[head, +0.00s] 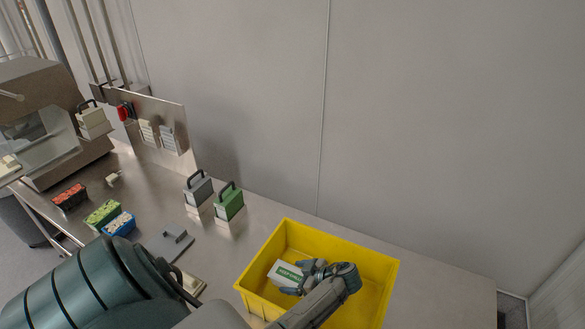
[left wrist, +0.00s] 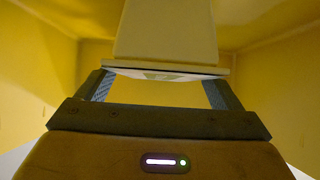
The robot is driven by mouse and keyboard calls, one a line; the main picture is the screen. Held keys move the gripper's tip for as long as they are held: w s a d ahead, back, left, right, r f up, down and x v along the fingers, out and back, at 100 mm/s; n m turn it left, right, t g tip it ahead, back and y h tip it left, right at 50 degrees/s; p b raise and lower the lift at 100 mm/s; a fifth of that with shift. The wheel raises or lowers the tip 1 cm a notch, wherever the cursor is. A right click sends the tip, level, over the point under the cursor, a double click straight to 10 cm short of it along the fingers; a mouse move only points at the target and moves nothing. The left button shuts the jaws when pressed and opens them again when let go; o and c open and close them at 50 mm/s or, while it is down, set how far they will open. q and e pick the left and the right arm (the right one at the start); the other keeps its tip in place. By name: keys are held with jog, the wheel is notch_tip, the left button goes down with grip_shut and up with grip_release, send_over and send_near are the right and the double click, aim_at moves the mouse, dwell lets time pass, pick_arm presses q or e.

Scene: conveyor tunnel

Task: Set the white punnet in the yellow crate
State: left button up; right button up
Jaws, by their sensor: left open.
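The yellow crate (head: 374,262) stands on the bench at the lower middle right of the head view. The white punnet (head: 283,274), with a green-marked label, is inside it toward the left side. My left gripper (head: 308,276) reaches down into the crate just right of the punnet. In the left wrist view the left gripper (left wrist: 158,86) has its two fingers spread. The pale punnet (left wrist: 165,35) lies ahead between them, with the crate's yellow walls (left wrist: 270,65) around. Whether the fingers touch the punnet cannot be told. My right gripper is out of view.
Red (head: 70,196), green (head: 102,215) and blue (head: 119,225) punnets stand on the bench at left. A grey handled block (head: 198,190) and a green one (head: 229,205) stand near the wall. A flat grey handled piece (head: 170,243) lies before them. The bench right of the crate is clear.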

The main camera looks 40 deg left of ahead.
pick_arm(q)
jog(key=b+v, duration=0.3)
jog(key=v, duration=0.7)
jog(key=shift+d+r, duration=0.25)
jog(key=shift+d, duration=0.05)
jog(key=shift+w, duration=0.1)
